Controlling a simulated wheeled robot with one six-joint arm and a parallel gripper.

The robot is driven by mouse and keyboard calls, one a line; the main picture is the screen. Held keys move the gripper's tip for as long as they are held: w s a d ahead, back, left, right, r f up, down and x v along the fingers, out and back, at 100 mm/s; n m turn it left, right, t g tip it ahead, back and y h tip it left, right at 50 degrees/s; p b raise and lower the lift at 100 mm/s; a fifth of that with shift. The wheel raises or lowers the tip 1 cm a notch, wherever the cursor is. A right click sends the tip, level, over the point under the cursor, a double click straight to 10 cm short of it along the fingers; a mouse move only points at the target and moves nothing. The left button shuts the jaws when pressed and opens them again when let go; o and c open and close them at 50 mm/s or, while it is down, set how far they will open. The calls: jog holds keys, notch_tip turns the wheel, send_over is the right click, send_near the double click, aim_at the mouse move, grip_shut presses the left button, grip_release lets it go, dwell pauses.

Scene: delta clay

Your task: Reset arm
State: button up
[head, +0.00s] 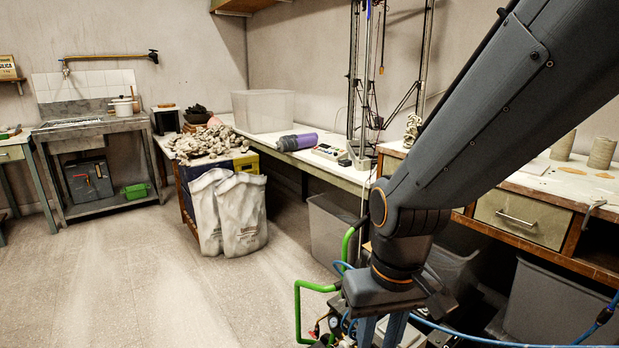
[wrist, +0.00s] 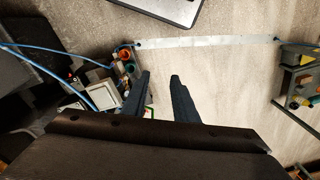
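My arm fills the right side of the head view, rising from its base towards the top right corner. The gripper itself is outside the head view. In the wrist view my gripper (wrist: 160,82) shows as two dark fingers, apart from each other, with nothing between them but pale floor (wrist: 215,75). The fingers are open and empty.
A workbench with a clear plastic bin (head: 263,110) and a purple cylinder (head: 297,141) runs along the wall. White sacks (head: 243,213) stand before a clay-covered table. A sink (head: 85,122) is at the far left. The floor (head: 130,270) at left is free.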

jog(key=s+d+r+m+p, duration=0.2)
jog(key=d+r+p, duration=0.6)
jog(key=r+p, duration=0.2)
jog(key=shift+d+h+p, duration=0.3)
jog(key=shift+p, duration=0.4)
jog(key=shift+s, duration=0.1)
